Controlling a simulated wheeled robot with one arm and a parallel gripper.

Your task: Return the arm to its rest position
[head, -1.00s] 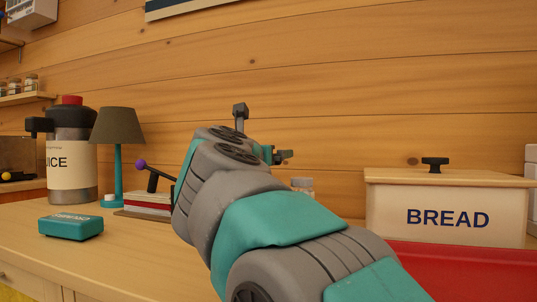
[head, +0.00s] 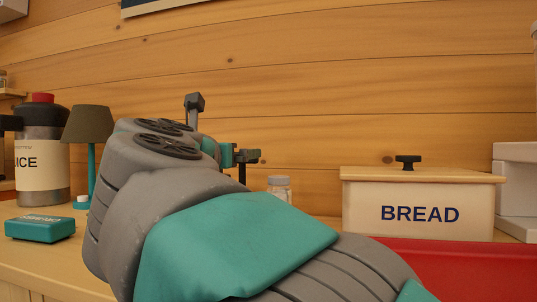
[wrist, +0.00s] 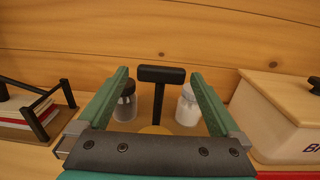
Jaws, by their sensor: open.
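My arm fills the lower middle of the head view, reaching from the lower right over the counter. In the wrist view my gripper (wrist: 160,74) has its two teal fingers spread apart. A black T-shaped handle (wrist: 161,76) shows in the gap between them, above a tan round top partly hidden by the gripper's body. The fingers look apart from the handle, with nothing held.
A bread box (head: 420,214) stands at right behind a red surface (head: 470,268). A dark-lidded jar (wrist: 125,102) and a pale-lidded jar (wrist: 188,105) stand near the plank wall. At left are a drink dispenser (head: 42,165), a lamp (head: 88,125) and a teal box (head: 40,228).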

